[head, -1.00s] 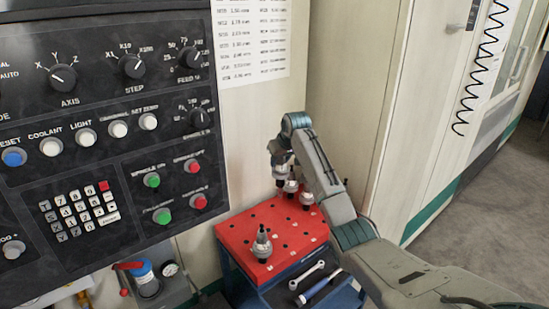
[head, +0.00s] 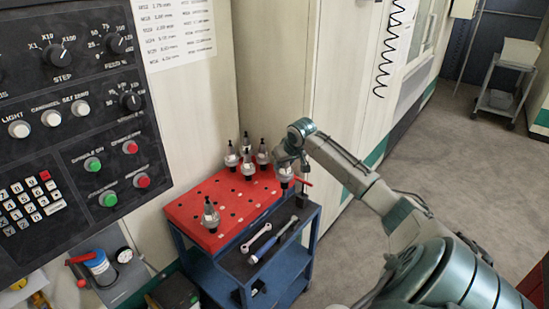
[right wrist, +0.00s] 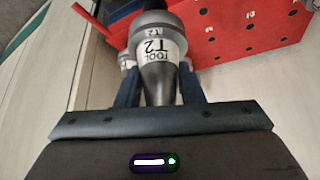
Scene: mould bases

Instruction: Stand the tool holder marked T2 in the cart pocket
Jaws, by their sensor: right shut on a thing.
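My right gripper (head: 287,165) is shut on the tool holder marked T2 (head: 286,178), a grey metal cone with a white label. In the right wrist view the T2 holder (right wrist: 152,60) sits between the dark fingers, its label readable. In the head view it is at the right end of the cart's red top (head: 185,210), which has rows of dark holes. I cannot tell whether its lower end touches anything. The red top (right wrist: 232,45) also shows behind it in the wrist view. My left gripper is not in view.
Several other holders (head: 248,170) stand at the back of the red top, and one (head: 210,216) stands at its front left. The control panel (head: 75,110) overhangs at left.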

